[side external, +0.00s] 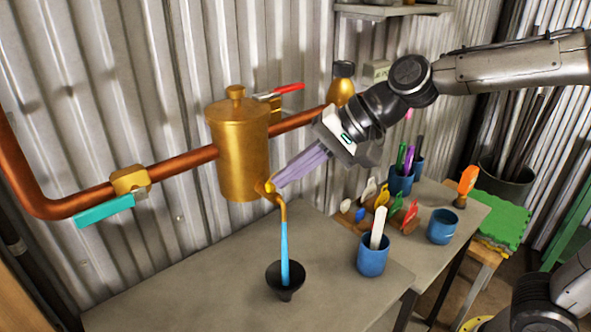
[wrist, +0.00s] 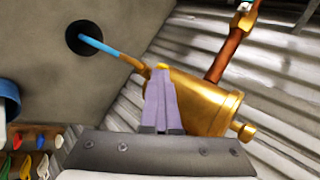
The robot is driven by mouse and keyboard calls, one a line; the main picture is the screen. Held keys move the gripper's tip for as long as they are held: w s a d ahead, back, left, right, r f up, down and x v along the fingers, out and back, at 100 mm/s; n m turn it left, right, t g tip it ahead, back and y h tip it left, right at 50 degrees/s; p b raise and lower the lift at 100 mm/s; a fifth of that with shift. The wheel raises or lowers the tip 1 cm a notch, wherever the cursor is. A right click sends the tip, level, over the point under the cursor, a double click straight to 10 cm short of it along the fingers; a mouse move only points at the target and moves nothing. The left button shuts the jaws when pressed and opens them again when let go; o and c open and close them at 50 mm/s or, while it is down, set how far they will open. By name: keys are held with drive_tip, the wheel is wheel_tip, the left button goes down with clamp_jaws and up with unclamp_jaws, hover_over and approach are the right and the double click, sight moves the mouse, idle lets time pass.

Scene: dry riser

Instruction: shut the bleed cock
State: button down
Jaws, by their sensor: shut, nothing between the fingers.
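The bleed cock (side external: 264,188) is a small brass fitting low on the front of the brass vessel (side external: 238,150). It has a yellow part and a bent spout. A blue stream (side external: 285,250) runs from the spout down into a black funnel (side external: 286,278) on the bench; the stream also shows in the wrist view (wrist: 97,43). My gripper (side external: 274,185) has its lilac fingers shut, with nothing between them. Its tips are right at the cock's yellow part (wrist: 163,66); whether they touch it I cannot tell. The fingers hide part of the cock in the wrist view.
A copper pipe (side external: 75,208) carries a teal-handled valve (side external: 104,212) at left and a red-handled valve (side external: 289,88) behind the vessel. Blue cups (side external: 373,258) and coloured tags (side external: 381,194) stand to the right. The front bench (side external: 190,298) is clear left of the funnel.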

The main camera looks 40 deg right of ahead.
drive_tip(key=shift+a+f, duration=0.2)
drive_tip(key=shift+a, duration=0.4)
drive_tip(key=shift+a, duration=0.3)
drive_tip(key=shift+w+a, duration=0.1)
drive_tip(key=shift+a, duration=0.05)
drive_tip(key=shift+r, duration=0.1)
drive_tip(key=shift+w, duration=0.15)
idle(0.5)
